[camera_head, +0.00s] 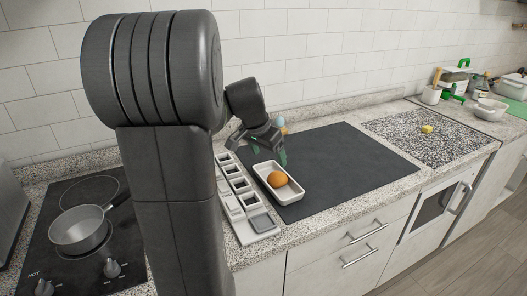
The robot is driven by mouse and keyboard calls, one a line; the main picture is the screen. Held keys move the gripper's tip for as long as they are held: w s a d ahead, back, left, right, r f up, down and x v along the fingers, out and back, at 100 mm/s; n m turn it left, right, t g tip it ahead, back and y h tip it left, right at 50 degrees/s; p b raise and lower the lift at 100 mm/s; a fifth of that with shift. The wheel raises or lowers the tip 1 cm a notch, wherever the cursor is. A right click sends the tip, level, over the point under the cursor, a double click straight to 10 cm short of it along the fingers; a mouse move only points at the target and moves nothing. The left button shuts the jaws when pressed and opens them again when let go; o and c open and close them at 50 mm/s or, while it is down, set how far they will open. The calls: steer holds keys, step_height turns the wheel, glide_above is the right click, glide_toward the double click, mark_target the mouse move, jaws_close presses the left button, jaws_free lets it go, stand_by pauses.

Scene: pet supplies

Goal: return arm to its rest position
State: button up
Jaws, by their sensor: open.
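My dark grey arm rises in the left middle of the head view and bends over at its top. My gripper (258,148) hangs at the arm's end, over the left part of the dark mat (345,160). Its jaws are open and I see nothing between them. Below it, a white tray (294,194) stands on the mat with an orange ball-like thing (277,179) in it. The gripper is apart from the orange thing and partly hides a small light blue round thing (280,122) behind it.
A white strip of compartments (243,203) lies left of the tray. A hob with a pan (79,230) is at the left, partly behind my arm. A speckled panel (400,140) bears a yellow piece (427,129). A white bowl (488,110) and green items stand far right.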

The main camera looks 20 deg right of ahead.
mark_target(276, 175)
steer(key=x, duration=1.2)
steer(key=shift+s+f, duration=0.1)
steer(key=shift+s, duration=0.05)
steer(key=shift+r, duration=1.9)
steer(key=shift+f, duration=0.1)
